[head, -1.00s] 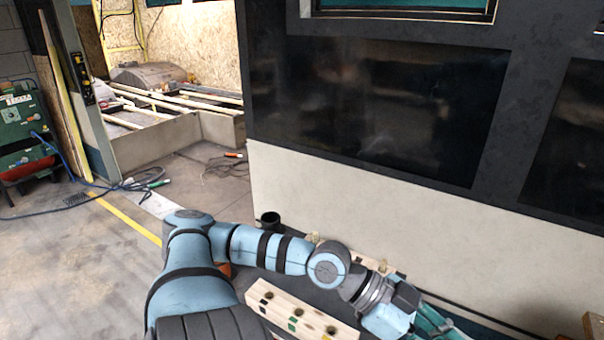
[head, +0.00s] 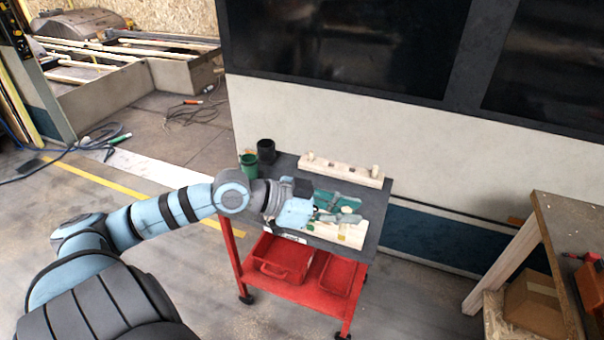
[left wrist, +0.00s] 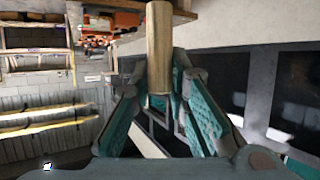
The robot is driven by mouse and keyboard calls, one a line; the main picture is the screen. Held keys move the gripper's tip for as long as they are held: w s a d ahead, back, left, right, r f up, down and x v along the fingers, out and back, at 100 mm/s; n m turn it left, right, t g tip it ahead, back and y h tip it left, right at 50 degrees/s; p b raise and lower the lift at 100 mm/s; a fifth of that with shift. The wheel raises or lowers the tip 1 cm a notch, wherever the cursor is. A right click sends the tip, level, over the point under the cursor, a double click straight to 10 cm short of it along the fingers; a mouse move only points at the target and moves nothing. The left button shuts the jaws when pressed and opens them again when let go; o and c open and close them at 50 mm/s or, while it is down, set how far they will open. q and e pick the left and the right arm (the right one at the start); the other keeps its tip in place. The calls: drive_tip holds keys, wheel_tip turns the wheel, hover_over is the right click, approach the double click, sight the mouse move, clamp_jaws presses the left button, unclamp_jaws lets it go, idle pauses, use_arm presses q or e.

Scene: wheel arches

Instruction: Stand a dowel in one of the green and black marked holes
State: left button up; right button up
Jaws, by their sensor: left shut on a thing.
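My left gripper (head: 348,210) is shut on a wooden dowel, above the front part of the cart top. In the left wrist view the dowel (left wrist: 160,45) is a pale brown cylinder between the two teal fingers. A pale wooden block (head: 350,236) lies under the gripper, with a green and a yellowish mark in sight. The gripper hides most of its holes. I cannot tell whether the dowel touches the block. A second pale block (head: 326,169) lies at the back of the cart, with short pegs standing in it. My right gripper is out of view.
The cart (head: 372,222) has a dark top and a red lower shelf with red bins (head: 280,262). A green cup (head: 248,166) and a black cup (head: 266,151) stand at its back left corner. A wooden workbench (head: 570,225) stands at right. A panelled wall rises behind.

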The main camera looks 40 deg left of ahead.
use_arm(q)
drive_tip(key=w+a+f+n+t+y+b, duration=0.3)
drive_tip(key=w+a+f+n+y, duration=0.3)
drive_tip(key=w+a, duration=0.55)
drive_tip(key=w+a+f+n+y+b, duration=0.1)
drive_tip(key=a+f+b, duration=0.1)
drive_tip(key=f, duration=0.2)
drive_tip(key=w+a+f+n+y+b, duration=0.1)
drive_tip(key=a+f+b, duration=0.1)
drive_tip(key=f, duration=0.3)
drive_tip(key=w+a+f+n+y+b, duration=0.1)
drive_tip(key=a+f+y+b, duration=0.1)
drive_tip(key=f+b, duration=0.2)
drive_tip(key=shift+a+f, duration=0.4)
drive_tip(key=shift+f, duration=0.3)
drive_tip(key=shift+f+b, duration=0.35)
drive_tip(key=shift+b, duration=0.05)
drive_tip(key=shift+f, duration=0.15)
